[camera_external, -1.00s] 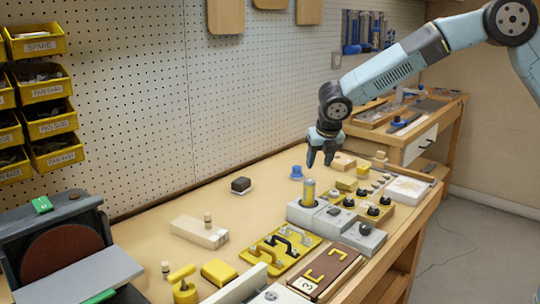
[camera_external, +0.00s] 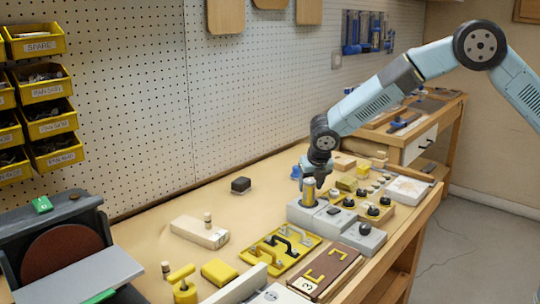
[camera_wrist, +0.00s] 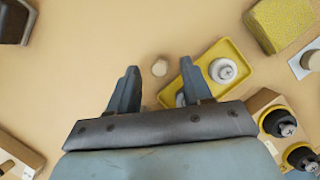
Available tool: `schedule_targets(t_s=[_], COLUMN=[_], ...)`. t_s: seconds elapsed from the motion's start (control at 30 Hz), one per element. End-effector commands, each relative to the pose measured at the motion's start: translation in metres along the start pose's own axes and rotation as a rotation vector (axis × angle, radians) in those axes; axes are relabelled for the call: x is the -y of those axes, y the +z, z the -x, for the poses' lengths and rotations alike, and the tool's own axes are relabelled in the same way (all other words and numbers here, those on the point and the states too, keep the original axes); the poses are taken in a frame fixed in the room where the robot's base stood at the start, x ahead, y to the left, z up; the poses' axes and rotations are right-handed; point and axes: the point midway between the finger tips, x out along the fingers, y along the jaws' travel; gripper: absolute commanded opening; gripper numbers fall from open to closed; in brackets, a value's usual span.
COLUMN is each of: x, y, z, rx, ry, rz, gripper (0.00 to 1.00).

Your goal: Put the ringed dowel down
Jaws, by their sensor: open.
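My gripper (camera_external: 314,176) is low over the bench beside the grey blocks. In the wrist view its two fingers (camera_wrist: 159,68) are spread apart and hold nothing. A small pale round end (camera_wrist: 160,67) shows between the fingertips; I cannot tell whether it is the ringed dowel. In the outside view an upright yellowish cylinder (camera_external: 309,191) with a light top stands at a grey block, in front of my gripper. It hides part of the fingers. I cannot make out a ring on it clearly.
Grey blocks (camera_external: 339,219) and a block with black knobs (camera_external: 373,211) stand close by. A yellow tray (camera_wrist: 236,51) with white round parts lies right of the fingers in the wrist view. A yellow block (camera_wrist: 284,22) is farther right. Bare bench shows left of my gripper.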

Motion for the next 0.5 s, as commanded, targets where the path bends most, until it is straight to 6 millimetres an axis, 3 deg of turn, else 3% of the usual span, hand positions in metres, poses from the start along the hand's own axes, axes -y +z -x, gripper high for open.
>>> schedule_targets(t_s=[0.2,0.43,0.5], x=[-0.001,0.000,0.000], y=[0.001,0.001,0.001], z=[-0.025,-0.027,-0.027], rx=[-0.001,-0.001,-0.001], ry=[0.000,0.000,0.000], rz=[0.000,0.000,0.000], gripper=[0.50,0.50,0.43])
